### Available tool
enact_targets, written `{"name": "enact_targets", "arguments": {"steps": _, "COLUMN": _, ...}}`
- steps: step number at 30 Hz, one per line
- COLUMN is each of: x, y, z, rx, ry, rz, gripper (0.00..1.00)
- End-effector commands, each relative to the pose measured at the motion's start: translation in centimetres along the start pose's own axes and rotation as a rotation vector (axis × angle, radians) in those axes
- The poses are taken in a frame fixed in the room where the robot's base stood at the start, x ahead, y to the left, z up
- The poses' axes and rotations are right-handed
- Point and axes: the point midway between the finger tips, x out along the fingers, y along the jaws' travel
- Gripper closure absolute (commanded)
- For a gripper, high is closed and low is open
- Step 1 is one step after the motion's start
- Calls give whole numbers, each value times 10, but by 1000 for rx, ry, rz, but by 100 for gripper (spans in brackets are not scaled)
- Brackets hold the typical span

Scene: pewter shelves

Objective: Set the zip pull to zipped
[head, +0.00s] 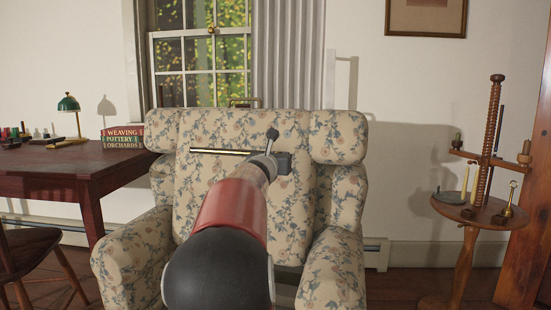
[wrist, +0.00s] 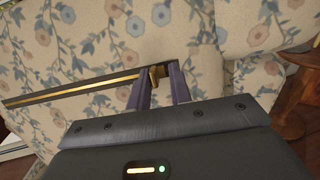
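The zip (wrist: 75,90) runs as a straight dark and brass strip across the back of a floral armchair. It also shows in the head view (head: 220,151), where my arm hides its right part. The small brass zip pull (wrist: 156,77) is near the strip's right end in the wrist view. Brass shows along the strip to its left, and only a short dark stretch to its right. My gripper (wrist: 160,75) has a finger on each side of the pull, and they appear closed against it. In the head view the pull is hidden behind my gripper (head: 280,160).
The armchair (head: 125,245) stands before a window, its arms on both sides of my arm. A desk (head: 70,165) with books and a lamp is at left. A small round stand (head: 470,211) with candles is at right, clear of my arm.

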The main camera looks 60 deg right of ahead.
Motion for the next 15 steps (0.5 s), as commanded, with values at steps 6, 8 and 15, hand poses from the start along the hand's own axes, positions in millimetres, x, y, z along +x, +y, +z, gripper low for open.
{"name": "enact_targets", "arguments": {"steps": 6, "x": 0, "y": 2, "z": 0, "rx": 0, "ry": 0, "rz": 3, "gripper": 71}}
{"name": "enact_targets", "arguments": {"steps": 8, "x": 0, "y": 2, "z": 0, "rx": 0, "ry": 0, "rz": 3, "gripper": 71}}
{"name": "enact_targets", "arguments": {"steps": 15, "x": -21, "y": 2, "z": 0, "rx": 2, "ry": -1, "rz": 6, "gripper": 71}}
